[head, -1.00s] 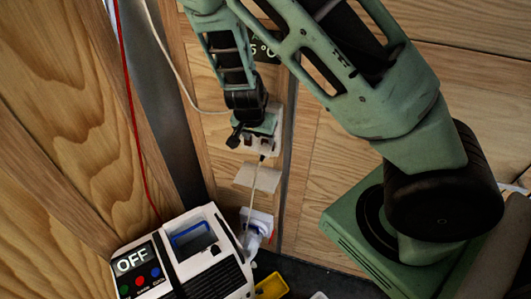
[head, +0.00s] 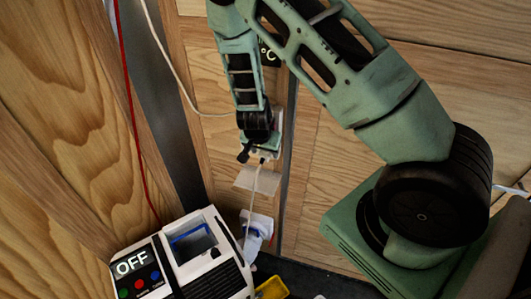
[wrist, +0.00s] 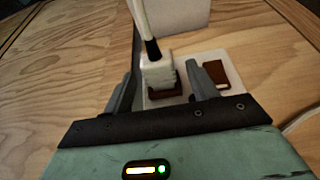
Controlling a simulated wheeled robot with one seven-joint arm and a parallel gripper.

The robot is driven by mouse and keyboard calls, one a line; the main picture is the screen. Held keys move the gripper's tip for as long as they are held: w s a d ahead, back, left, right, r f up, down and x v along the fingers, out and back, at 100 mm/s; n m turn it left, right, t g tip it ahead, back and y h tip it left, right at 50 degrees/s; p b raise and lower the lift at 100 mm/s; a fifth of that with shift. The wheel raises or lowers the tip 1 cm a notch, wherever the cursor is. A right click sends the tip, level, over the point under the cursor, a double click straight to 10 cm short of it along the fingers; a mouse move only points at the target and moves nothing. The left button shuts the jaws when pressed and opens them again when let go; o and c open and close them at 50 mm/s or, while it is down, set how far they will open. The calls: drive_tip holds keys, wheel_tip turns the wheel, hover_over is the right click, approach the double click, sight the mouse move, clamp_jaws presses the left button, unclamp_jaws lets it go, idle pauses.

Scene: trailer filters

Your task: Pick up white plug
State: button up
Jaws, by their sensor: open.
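The white plug (wrist: 157,70) has a cord rising from it in the wrist view. It sits at a brown socket on a white outlet plate (wrist: 223,62). My gripper (wrist: 170,78) is open, with one finger on the left of the plug and the other to its right. A gap shows on the right side; I cannot tell whether the left finger touches. In the head view my gripper (head: 259,144) is at the outlet on the wooden wall, hiding most of it. The plug (head: 263,156) shows just below, its cord hanging down.
A second brown socket (wrist: 215,73) on the plate is empty. A pale ledge (head: 256,180) juts from the wall below the outlet. A white device reading OFF (head: 205,255) stands lower left. A red cable (head: 133,115) hangs at left.

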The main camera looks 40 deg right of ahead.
drive_tip(key=c, duration=1.2)
drive_tip(key=shift+o, duration=0.2)
drive_tip(key=shift+r, duration=0.1)
drive_tip(key=shift+s+a+r, duration=0.15)
drive_tip(key=shift+a+r, duration=0.2)
clamp_jaws()
drive_tip(key=s+a+r+p, duration=0.1)
drive_tip(key=s+a+r, duration=0.6)
drive_tip(key=a, duration=0.4)
drive_tip(key=shift+s+p, duration=0.2)
drive_tip(key=shift+p, duration=0.1)
drive_tip(key=shift+r, duration=0.1)
drive_tip(key=shift+s+a+f+p, duration=0.15)
drive_tip(key=shift+s+a+p, duration=0.4)
drive_tip(key=shift+a, duration=0.3)
drive_tip(key=shift+s+a+f+p, duration=0.1)
drive_tip(key=shift+s+a+p, duration=0.35)
drive_tip(key=shift+a, duration=0.35)
